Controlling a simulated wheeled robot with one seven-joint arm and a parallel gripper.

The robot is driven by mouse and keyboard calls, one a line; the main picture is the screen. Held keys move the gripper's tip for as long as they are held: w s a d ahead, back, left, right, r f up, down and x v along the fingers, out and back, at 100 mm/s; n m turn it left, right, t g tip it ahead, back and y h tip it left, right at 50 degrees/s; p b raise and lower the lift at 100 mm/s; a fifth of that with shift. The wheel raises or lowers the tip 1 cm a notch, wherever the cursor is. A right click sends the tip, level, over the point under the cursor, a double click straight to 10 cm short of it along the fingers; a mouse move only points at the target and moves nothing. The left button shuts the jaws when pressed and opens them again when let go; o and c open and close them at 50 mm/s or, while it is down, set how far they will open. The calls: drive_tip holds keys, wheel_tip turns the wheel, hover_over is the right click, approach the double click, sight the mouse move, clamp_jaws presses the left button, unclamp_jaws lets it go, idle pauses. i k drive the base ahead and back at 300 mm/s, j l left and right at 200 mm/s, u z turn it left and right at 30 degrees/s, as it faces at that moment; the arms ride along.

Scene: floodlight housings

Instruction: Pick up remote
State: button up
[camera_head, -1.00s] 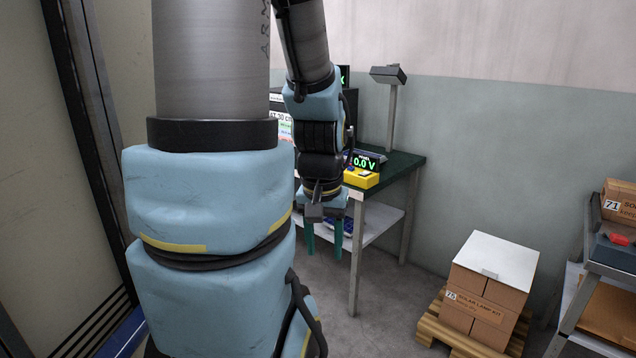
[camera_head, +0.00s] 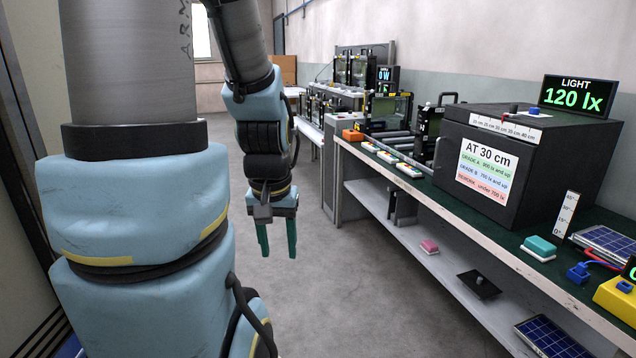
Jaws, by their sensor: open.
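I cannot pick out a remote for certain in this view. My gripper (camera_head: 277,238) hangs below my blue-wrapped arm, with its two teal fingers pointing down and apart. It is open and empty, over the bare floor left of the workbench (camera_head: 465,227). It touches nothing. Several small white, yellow and blue items (camera_head: 408,170) lie along the bench's front edge, too small to identify.
A black box (camera_head: 520,165) with a "LIGHT 120 lx" display (camera_head: 578,95) stands on the bench. A teal block (camera_head: 538,248) and a yellow device (camera_head: 617,298) lie nearer. The aisle floor is clear.

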sight(391, 160)
drive_tip(key=i+u, duration=0.1)
drive_tip(key=i, duration=1.65)
drive_tip(key=i+j+z, duration=0.15)
drive_tip(key=i+z, duration=0.3)
drive_tip(key=i+j+z, duration=0.3)
drive_tip(key=i+z, duration=0.15)
drive_tip(key=i+j+z, duration=0.45)
